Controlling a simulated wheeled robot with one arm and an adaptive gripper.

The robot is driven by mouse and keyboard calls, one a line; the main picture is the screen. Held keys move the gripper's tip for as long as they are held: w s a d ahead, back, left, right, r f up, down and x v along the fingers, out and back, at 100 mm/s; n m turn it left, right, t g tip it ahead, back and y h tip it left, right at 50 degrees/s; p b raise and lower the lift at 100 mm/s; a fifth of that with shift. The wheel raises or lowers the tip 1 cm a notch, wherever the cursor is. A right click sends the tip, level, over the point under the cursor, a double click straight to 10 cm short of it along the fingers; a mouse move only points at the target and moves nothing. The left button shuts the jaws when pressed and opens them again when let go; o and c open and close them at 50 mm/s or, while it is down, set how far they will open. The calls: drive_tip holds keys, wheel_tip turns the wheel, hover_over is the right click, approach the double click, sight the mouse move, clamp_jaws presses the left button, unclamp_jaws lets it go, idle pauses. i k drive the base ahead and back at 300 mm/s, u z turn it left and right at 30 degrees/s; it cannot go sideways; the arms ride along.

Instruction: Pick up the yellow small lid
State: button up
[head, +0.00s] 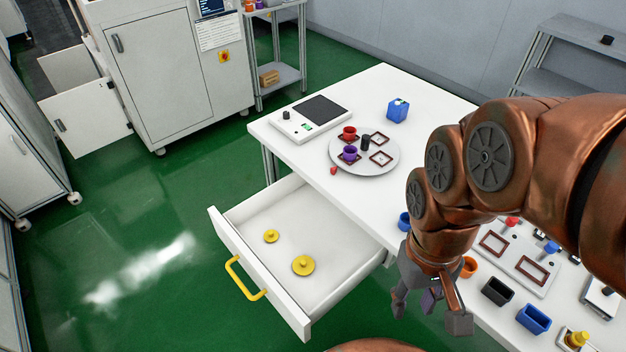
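Two yellow lids with knobs lie apart in the open white drawer (245,212). The smaller yellow lid (270,236) is towards the back left, and the larger yellow lid (303,265) is nearer the middle. My gripper (430,312) hangs to the right of the drawer, by the table's front edge, with its fingers spread apart. It is well away from both lids. A small purple patch (428,300) shows between the fingers; I cannot tell whether it is part of the gripper or a thing behind it.
Bins (534,319) stand at right. The drawer has a yellow handle (236,280). Green floor (150,220) left of it is clear.

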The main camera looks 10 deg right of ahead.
sight(271, 236)
drive_tip(key=z, duration=1.8)
drive_tip(key=k, duration=1.6)
drive_tip(key=u, duration=1.95)
drive_tip(key=i, duration=0.95)
drive_tip(key=z, duration=0.05)
